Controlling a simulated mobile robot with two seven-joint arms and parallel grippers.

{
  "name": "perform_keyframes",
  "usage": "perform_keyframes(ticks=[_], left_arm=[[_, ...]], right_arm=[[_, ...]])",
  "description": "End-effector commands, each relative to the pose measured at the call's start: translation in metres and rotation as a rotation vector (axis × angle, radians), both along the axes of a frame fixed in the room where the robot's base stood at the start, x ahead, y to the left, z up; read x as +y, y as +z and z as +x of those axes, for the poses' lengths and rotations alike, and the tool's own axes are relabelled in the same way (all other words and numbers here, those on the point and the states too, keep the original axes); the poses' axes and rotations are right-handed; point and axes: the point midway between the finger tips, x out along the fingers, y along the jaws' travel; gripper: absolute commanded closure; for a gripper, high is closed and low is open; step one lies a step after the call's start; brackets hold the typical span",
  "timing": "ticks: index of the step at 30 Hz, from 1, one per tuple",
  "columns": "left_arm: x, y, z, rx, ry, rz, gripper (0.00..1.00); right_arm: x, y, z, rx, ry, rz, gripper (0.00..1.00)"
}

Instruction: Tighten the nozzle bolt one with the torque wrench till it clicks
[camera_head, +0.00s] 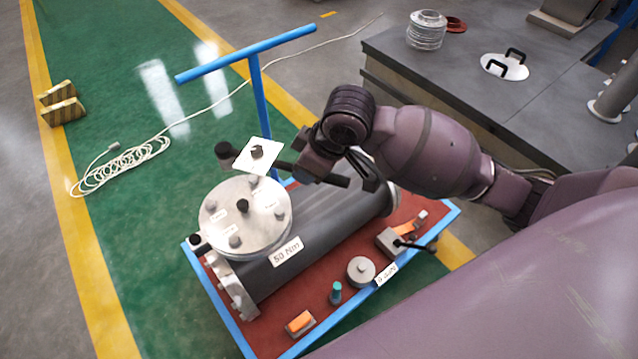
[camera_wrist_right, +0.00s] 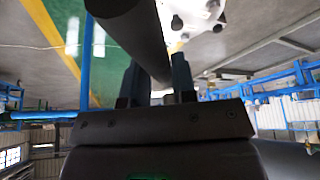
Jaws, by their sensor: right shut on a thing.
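My right gripper (camera_head: 322,172) is shut on the dark handle of the torque wrench (camera_head: 279,165). The wrench lies roughly level across the picture, its head end at the left, above the far edge of the round nozzle flange. A white square plate (camera_head: 264,146) with a dark knob shows at the head end. The pale round flange (camera_head: 224,209) carries several bolts around a dark centre knob; small labels beside them are too small to read. In the right wrist view the wrench (camera_wrist_right: 146,38) runs between the two fingers. My left gripper is out of view.
The dark grey shell (camera_head: 322,228), labelled 50 Nm, lies on a red-topped, blue-edged cart (camera_head: 222,319) with a blue T-handle (camera_head: 258,90). An orange item (camera_head: 300,322), a teal-capped bottle (camera_head: 335,294) and a round metal piece (camera_head: 361,270) sit in front. A grey bench (camera_head: 450,75) stands right.

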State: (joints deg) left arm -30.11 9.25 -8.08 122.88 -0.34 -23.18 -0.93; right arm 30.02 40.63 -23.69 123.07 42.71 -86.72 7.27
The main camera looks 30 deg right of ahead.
Motion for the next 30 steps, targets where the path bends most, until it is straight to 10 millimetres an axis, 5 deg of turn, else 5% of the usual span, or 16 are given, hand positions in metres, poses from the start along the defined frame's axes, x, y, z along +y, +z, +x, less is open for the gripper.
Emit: perform_keyframes(ticks=[1,14,30], left_arm=[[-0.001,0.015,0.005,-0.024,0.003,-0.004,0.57],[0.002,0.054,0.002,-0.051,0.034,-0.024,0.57],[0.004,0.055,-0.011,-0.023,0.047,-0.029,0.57]], right_arm=[[0.001,0.011,0.003,-0.018,0.053,0.004,1.00],[0.002,-0.024,0.005,-0.031,0.502,0.029,1.00],[-0.007,-0.057,-0.001,-0.033,0.677,0.048,1.00]])
